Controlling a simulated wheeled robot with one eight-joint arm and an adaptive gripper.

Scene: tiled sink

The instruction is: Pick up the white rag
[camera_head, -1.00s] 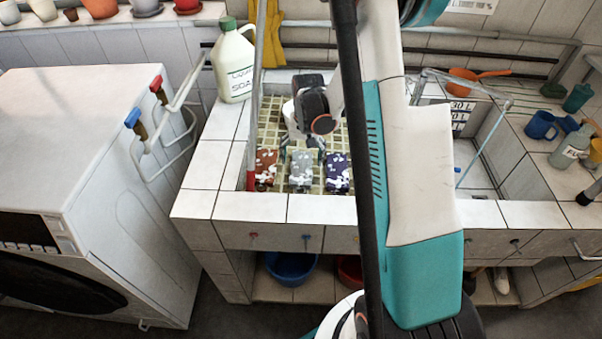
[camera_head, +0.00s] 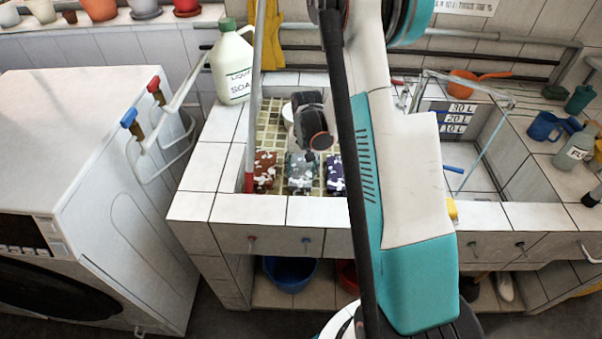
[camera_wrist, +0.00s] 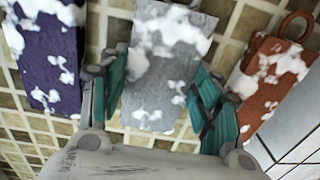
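The white rag (camera_wrist: 165,65), pale grey-white with foam patches, lies flat on the tiled basin floor between two other rags. It also shows in the head view (camera_head: 300,180), partly covered by my gripper. In the wrist view my gripper (camera_wrist: 160,92) is open, with one teal finger on each long side of the white rag. I cannot tell whether the fingers touch it. In the head view the gripper's fingertips are hard to make out.
A purple rag (camera_wrist: 50,55) and a rust-red rag (camera_wrist: 268,85) lie close on either side. The basin's white tiled front edge (camera_head: 250,208) is near. A soap jug (camera_head: 232,70) stands on the left ledge.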

